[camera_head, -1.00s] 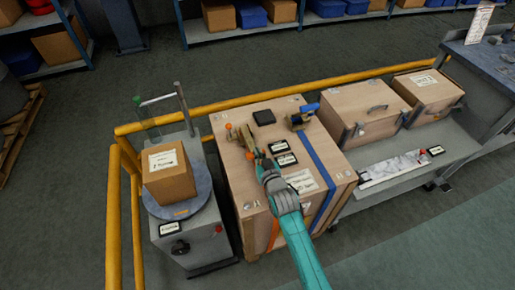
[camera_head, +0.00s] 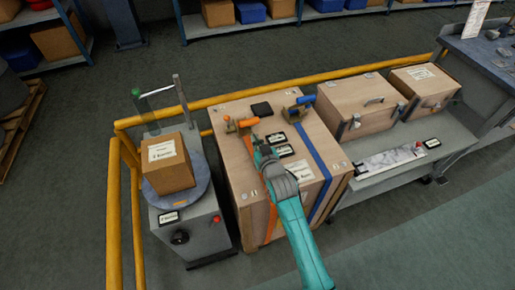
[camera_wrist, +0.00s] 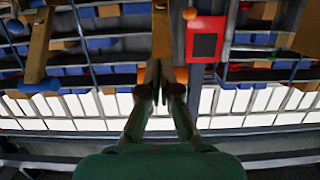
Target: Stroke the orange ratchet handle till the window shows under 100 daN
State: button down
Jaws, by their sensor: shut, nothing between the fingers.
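The orange ratchet handle (camera_head: 248,122) is on the left part of the top of a large wooden crate (camera_head: 232,165), at a brass-coloured ratchet (camera_head: 231,126) with an orange strap running down the crate's front. My gripper (camera_head: 257,140) is just in front of the handle, its fingers close together and empty. Whether it touches the handle I cannot tell. In the wrist view my fingertips (camera_wrist: 152,85) are together, beside an orange knob (camera_wrist: 181,74). A dark square in a red frame (camera_wrist: 205,45) is right of them; no reading is legible.
A second ratchet with a blue handle (camera_head: 305,99) and a blue strap (camera_head: 318,150) is to the right on the crate. A dark box (camera_head: 262,109) lies between them. A yellow rail (camera_head: 200,103) runs behind. A carton (camera_head: 167,166) stands on a turntable at left.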

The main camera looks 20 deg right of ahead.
jog(key=s+f, duration=0.1)
jog(key=s, duration=0.2)
jog(key=s+f, duration=0.3)
jog(key=s, duration=0.2)
jog(key=shift+s+f, duration=0.3)
jog(key=shift+s, duration=0.05)
dwell(1.1)
jog(key=shift+s+f, duration=0.1)
jog(key=shift+s, duration=0.05)
jog(key=s+f+v, duration=0.1)
jog(key=f+v, duration=0.2)
jog(key=v, duration=1)
jog(key=f+v, duration=0.2)
jog(key=v, duration=1)
jog(key=s+r, duration=0.5)
jog(key=s, duration=0.3)
jog(key=s+r, duration=0.5)
jog(key=s, duration=0.4)
jog(key=shift+r+g, duration=0.4)
